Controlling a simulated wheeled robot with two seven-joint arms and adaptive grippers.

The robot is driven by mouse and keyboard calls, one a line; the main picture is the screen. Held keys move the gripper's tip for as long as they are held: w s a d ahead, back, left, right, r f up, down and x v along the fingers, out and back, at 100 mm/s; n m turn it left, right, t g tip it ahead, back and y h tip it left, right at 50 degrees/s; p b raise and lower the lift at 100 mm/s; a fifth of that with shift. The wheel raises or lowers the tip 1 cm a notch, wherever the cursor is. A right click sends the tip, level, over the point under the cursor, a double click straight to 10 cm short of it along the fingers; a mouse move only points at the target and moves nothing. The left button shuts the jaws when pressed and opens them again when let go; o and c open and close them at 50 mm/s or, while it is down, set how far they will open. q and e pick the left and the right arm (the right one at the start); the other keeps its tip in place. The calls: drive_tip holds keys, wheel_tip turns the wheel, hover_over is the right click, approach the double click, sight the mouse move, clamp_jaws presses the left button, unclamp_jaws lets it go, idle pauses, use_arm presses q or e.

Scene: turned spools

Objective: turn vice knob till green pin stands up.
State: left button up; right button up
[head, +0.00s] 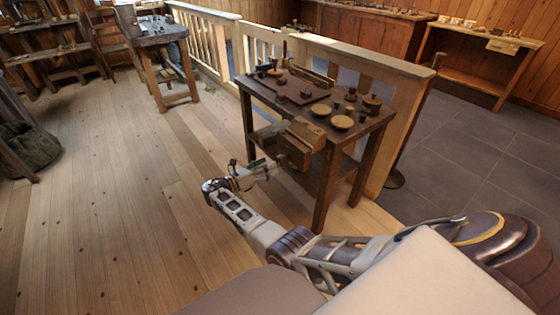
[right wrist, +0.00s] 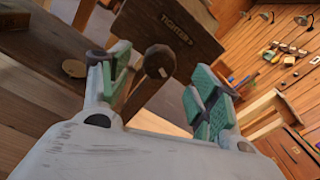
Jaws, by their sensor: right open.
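The wooden vice (head: 300,137) is mounted on the front of a small dark workbench (head: 345,140). In the right wrist view its wooden jaw (right wrist: 170,28) carries the word TIGHTEN. The brown round-ended vice knob (right wrist: 160,62) sticks out from it, with a small pale mark on its end. My right gripper (head: 272,166) is low in front of the vice. In the right wrist view my right gripper (right wrist: 160,92) is open, its green-padded fingers on either side of the knob with gaps showing. I cannot make out a green pin. My left gripper is out of view.
Turned bowls (head: 342,122) and spools stand on the bench top. A wooden railing (head: 400,75) runs close behind it. Another workbench (head: 160,35) stands further back. The plank floor (head: 110,190) left of the bench is clear.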

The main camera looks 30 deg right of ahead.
sight(277, 161)
drive_tip(key=d, duration=0.6)
drive_tip(key=shift+w, duration=0.25)
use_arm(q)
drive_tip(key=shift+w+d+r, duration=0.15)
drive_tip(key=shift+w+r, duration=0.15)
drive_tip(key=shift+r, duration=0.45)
use_arm(e)
drive_tip(key=shift+d, duration=0.35)
drive_tip(key=c, duration=1)
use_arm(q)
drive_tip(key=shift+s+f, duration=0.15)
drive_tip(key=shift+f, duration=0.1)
use_arm(e)
drive_tip(key=shift+c, duration=0.2)
drive_tip(key=shift+m, duration=0.5)
